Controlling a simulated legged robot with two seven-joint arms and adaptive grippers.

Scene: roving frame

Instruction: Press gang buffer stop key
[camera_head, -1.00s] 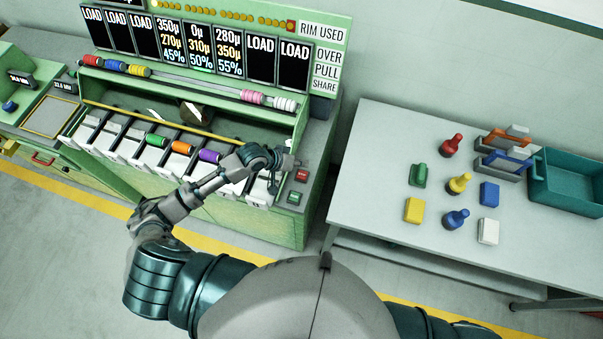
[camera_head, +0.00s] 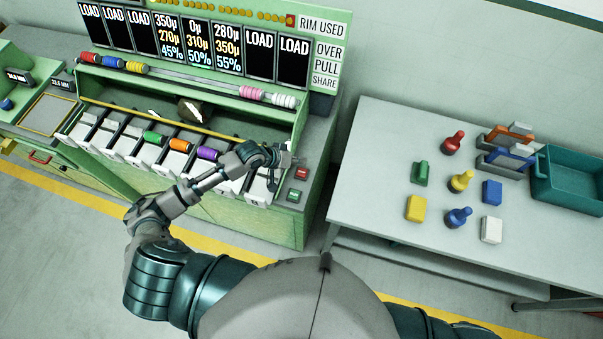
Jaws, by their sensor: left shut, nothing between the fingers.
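The green machine (camera_head: 255,222) stands at the left. A red key (camera_head: 302,173) and a green key (camera_head: 293,196) sit on the grey right end of its front ledge. The red key has small pale lettering that I cannot read. My left gripper (camera_head: 290,161) is shut and empty. In the picture it is just above and left of the red key. I cannot tell its height over the ledge or whether it touches anything. My right gripper is out of view.
Coloured spools, orange (camera_head: 180,146) among them, lie along the machine's front slots. Display panels (camera_head: 198,47) stand behind. At the right, a grey table (camera_head: 360,190) holds stamps, blocks and a teal bin (camera_head: 570,180). Floor shows between machine and table.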

